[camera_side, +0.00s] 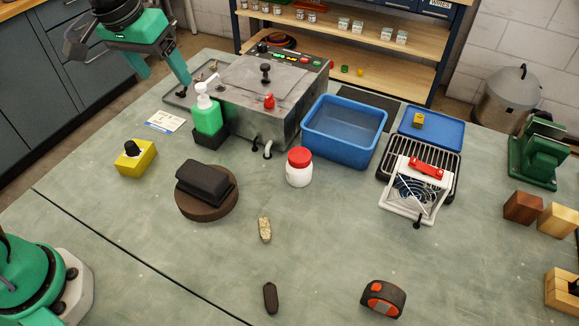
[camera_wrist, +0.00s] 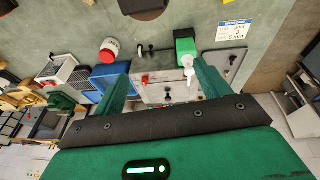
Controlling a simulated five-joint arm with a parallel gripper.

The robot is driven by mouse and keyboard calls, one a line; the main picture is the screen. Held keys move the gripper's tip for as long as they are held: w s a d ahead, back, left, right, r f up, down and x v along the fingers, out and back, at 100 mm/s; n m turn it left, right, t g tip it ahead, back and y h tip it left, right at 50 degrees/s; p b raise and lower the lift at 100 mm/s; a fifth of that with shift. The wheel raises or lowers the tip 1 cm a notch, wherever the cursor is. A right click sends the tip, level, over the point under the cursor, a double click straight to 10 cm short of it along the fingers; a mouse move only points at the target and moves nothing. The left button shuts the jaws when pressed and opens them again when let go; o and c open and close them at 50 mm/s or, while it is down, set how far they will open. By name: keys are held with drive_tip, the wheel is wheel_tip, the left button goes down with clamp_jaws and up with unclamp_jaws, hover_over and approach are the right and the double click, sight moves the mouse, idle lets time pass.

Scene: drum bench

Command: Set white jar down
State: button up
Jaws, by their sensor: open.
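The white jar (camera_side: 299,175) with a red lid stands upright on the green-grey bench top, in front of the blue bin. It also shows in the wrist view (camera_wrist: 108,54), left of my fingers. My gripper (camera_side: 168,80) is at the upper left of the side view, raised near the back left of the bench and well apart from the jar. In the wrist view, its two green fingers (camera_wrist: 163,72) are spread apart with nothing held between them.
The blue bin (camera_side: 344,152) stands just behind the jar. A grey machine (camera_side: 262,88) and a green pump bottle (camera_side: 208,118) stand behind and left. A black block (camera_side: 206,180) lies on a round brown base (camera_side: 207,211).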

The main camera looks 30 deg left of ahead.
drive_tip(key=s+a+f+t, duration=0.2)
drive_tip(key=s+a, duration=0.6)
drive_tip(key=s, duration=0.6)
drive_tip(key=shift+a+f+m+y, duration=0.2)
drive_tip(key=shift+f+m+y, duration=0.2)
drive_tip(key=shift+f, duration=0.15)
idle(0.3)
